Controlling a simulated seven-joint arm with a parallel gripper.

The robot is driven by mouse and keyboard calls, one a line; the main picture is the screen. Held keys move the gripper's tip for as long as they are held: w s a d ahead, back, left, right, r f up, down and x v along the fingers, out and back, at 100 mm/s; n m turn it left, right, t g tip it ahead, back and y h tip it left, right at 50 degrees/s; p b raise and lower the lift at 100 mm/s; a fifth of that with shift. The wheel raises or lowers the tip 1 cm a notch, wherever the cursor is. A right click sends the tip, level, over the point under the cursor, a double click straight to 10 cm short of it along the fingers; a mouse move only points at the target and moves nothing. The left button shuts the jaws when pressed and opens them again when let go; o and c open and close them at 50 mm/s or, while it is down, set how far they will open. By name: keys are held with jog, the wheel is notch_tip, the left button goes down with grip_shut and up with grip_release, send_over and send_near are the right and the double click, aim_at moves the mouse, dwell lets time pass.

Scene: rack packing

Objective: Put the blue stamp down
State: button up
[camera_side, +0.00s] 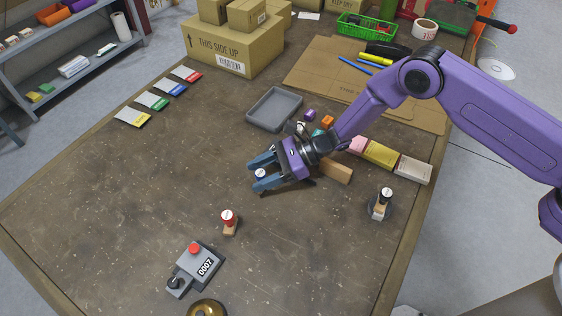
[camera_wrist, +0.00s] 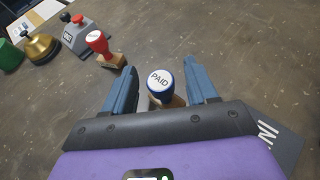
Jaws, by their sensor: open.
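The blue stamp (camera_wrist: 160,80) has a round knob with a white top reading PAID and a blue rim. It stands between the spread fingers of my gripper (camera_wrist: 162,90) in the wrist view, with a gap on each side. In the side view the blue stamp (camera_side: 260,174) shows as a small white and blue knob between the blue fingers of my gripper (camera_side: 265,174). The gripper is open, low over the brown table. The stamp's base is mostly hidden by the gripper, so I cannot tell fully how it rests. It looks upright.
A black stamp (camera_side: 384,200) is at the right. A grey tray (camera_side: 274,108) and a wooden block (camera_side: 336,171) lie near my gripper. The table's left middle is clear.

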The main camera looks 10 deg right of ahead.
jog(key=v, duration=1.1)
jog(key=shift+d, duration=0.4)
jog(key=s+d+r+n+g+h, duration=0.35)
jog(key=s+r+n, duration=0.4)
jog(key=s, duration=0.25)
jog(key=s+d+r+n+g+h, duration=0.35)
jog(key=s+r+n, duration=0.25)
jog(key=s+n, duration=0.25)
jog(key=s+d+r+n+t+h, duration=0.1)
jog(key=s+d+n+t+h, duration=0.1)
jog(key=d+n, duration=0.3)
jog(key=s+d+r+n+t+h, duration=0.2)
jog(key=s+d+n, duration=0.2)
jog(key=d, duration=0.6)
jog(key=s+d+r+n+t+h, duration=0.2)
jog(key=s+d+n, duration=0.3)
jog(key=d, duration=0.3)
jog(key=shift+s+d+r+n+t, duration=0.2)
jog(key=shift+d+n+t, duration=0.1)
jog(key=shift+t, duration=0.3)
